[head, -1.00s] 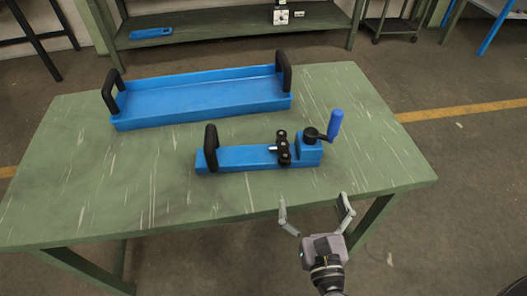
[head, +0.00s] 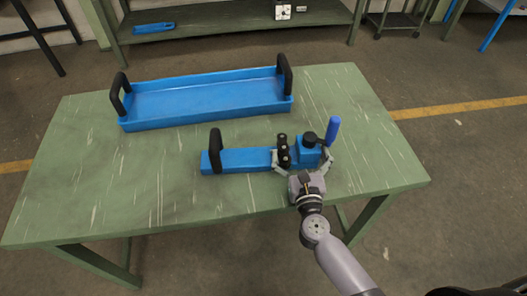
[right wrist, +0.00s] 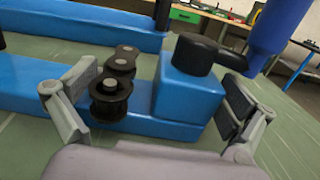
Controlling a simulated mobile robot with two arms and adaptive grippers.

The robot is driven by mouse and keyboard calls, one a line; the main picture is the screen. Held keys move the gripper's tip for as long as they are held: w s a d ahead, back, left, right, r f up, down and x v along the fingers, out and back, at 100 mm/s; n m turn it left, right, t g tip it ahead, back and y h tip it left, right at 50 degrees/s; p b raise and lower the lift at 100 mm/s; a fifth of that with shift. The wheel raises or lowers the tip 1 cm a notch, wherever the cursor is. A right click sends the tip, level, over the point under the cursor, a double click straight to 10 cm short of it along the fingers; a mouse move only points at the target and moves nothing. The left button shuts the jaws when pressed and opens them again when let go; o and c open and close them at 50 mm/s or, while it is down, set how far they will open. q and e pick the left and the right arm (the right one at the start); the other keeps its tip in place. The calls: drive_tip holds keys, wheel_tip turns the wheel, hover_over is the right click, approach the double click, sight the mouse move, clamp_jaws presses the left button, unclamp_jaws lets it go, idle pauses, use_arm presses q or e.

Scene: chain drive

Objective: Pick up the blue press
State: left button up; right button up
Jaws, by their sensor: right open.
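The blue press (head: 245,160) lies on the green table, with a black handle at its left end, black rollers near its middle and a crank with a blue grip at its right end. My right gripper (head: 303,168) is open at the press's near side, by the crank end. In the right wrist view, the press's raised blue block (right wrist: 188,90) and the rollers stand between the two spread fingers (right wrist: 155,112). Whether the fingers touch the press I cannot tell. My left gripper is not in view.
The green table (head: 120,200) has free room at the left and front. A blue tray (head: 205,112) with two black handles lies behind the press. A shelf (head: 230,30) with a small blue object stands beyond the table.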

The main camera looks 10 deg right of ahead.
drive_tip(key=shift+w, duration=0.35)
drive_tip(key=shift+s, duration=0.1)
drive_tip(key=shift+c, duration=0.4)
drive_tip(key=c, duration=1.5)
drive_tip(key=shift+r, duration=0.25)
